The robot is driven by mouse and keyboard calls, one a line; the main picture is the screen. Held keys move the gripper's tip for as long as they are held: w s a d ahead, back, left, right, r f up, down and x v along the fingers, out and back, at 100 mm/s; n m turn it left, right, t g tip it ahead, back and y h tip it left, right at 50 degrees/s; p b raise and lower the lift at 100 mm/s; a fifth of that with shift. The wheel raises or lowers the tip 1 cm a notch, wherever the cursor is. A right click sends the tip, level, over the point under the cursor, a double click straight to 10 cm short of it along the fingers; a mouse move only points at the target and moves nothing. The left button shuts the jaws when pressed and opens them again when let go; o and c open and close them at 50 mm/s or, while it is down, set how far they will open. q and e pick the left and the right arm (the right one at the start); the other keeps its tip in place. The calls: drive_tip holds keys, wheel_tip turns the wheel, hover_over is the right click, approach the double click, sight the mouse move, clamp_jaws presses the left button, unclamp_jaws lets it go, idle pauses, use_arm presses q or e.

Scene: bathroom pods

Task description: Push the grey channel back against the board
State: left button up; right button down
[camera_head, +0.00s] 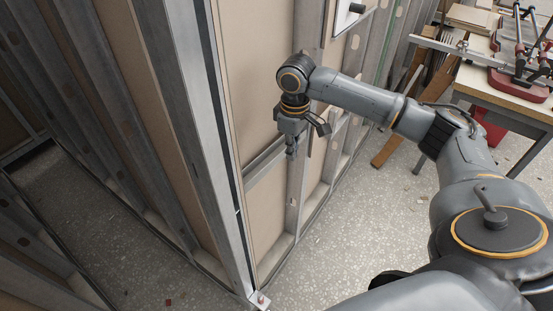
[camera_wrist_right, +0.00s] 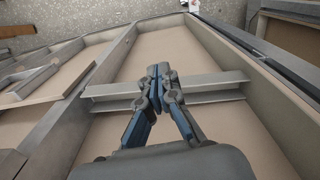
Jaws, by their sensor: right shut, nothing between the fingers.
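The grey channel (camera_head: 264,162) is a short metal profile that lies across the brown board (camera_head: 250,100) between two upright metal studs. In the right wrist view the channel (camera_wrist_right: 212,86) runs from left to right, with the brown board (camera_wrist_right: 200,60) showing on both sides of it. My right gripper (camera_head: 291,151) is shut and empty, pointing down at the channel's right part in the head view. In the right wrist view its fingertips (camera_wrist_right: 160,76) overlap the middle of the channel and hide part of it. I cannot tell whether they touch it, or whether a gap lies behind the channel. My left gripper is not in view.
A tall metal corner stud (camera_head: 205,150) stands left of the channel. A workbench (camera_head: 500,85) with clamps stands at the upper right, with a red container (camera_head: 490,130) under it. A white box (camera_head: 348,14) is on the wall above. The speckled floor (camera_head: 340,245) is open in front.

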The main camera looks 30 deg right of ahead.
sight(272, 167)
wheel_tip(272, 167, down, 9)
drive_tip(key=p, duration=0.2)
drive_tip(key=w+a, duration=0.1)
drive_tip(key=w+a+p, duration=0.1)
drive_tip(key=w, duration=0.3)
drive_tip(key=shift+w+a+r+p, duration=0.1)
drive_tip(key=shift+a+r+p, duration=0.05)
drive_tip(key=shift+a+p, duration=0.25)
drive_tip(key=shift+w+a, duration=0.1)
drive_tip(key=shift+w, duration=0.1)
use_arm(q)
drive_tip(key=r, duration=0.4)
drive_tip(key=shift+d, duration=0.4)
use_arm(e)
drive_tip(key=shift+s+r, duration=0.1)
